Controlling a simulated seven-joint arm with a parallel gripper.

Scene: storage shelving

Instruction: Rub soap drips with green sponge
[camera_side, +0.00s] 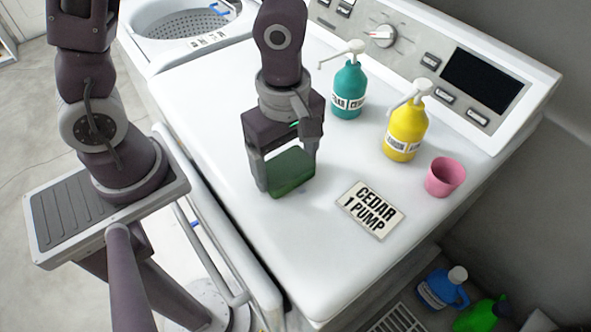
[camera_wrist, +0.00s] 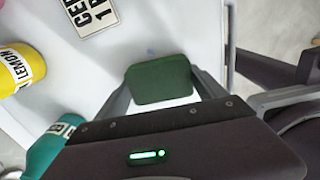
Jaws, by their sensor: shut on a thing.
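A green sponge (camera_side: 290,172) is held between the two fingers of my gripper (camera_side: 286,170), at or just above the white machine top. My gripper is shut on the sponge, which also shows in the wrist view (camera_wrist: 160,80) between the fingers. I cannot tell whether the sponge touches the surface. Small dark or bluish specks, possibly soap drips (camera_wrist: 150,52), show on the white top just beyond the sponge in the wrist view. No drips are clear in the side view.
A teal pump bottle (camera_side: 348,88), a yellow pump bottle (camera_side: 405,130) and a pink cup (camera_side: 445,177) stand to the right. A "CEDAR 1 PUMP" card (camera_side: 370,210) lies in front of them. The white top (camera_side: 300,250) is clear towards its front edge.

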